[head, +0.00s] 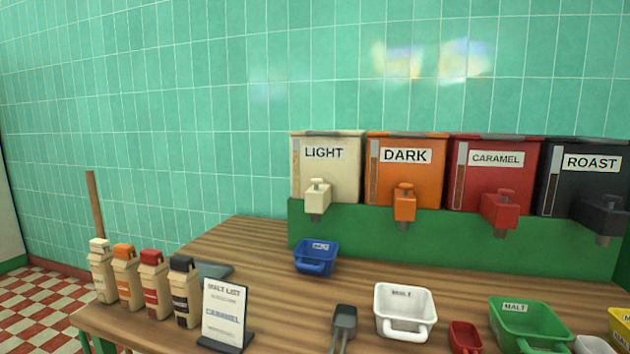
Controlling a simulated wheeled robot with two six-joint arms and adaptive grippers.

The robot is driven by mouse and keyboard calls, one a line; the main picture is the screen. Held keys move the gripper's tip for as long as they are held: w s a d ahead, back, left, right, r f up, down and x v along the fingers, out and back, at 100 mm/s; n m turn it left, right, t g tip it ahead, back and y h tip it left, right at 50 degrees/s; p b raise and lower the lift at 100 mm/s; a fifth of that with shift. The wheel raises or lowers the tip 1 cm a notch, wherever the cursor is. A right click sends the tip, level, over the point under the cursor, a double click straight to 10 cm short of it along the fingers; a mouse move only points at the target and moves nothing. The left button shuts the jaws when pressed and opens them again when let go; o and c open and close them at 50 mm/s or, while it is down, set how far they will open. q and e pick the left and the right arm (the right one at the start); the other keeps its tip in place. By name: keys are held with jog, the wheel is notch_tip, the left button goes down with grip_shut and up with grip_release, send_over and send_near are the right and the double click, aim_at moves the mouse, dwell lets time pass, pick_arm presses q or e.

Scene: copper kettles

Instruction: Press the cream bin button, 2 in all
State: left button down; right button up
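The cream bin (325,176), labelled LIGHT, stands at the left end of a row of bins on a green stand (400,239). Its cream dispenser (317,199) sticks out at the front, with a small cream button (318,183) on top. Nothing touches the button. A blue scoop-like tub (316,258) sits on the counter below, in front of the stand. Neither of my grippers shows in the head view.
Orange DARK (405,180), red CARAMEL (494,180) and black ROAST (585,185) bins stand to the right. White (404,307) and green (530,322) tubs, a dark scoop (343,325), a sign (225,313) and several cartons (152,285) occupy the front. The wooden counter (250,245) is clear at back left.

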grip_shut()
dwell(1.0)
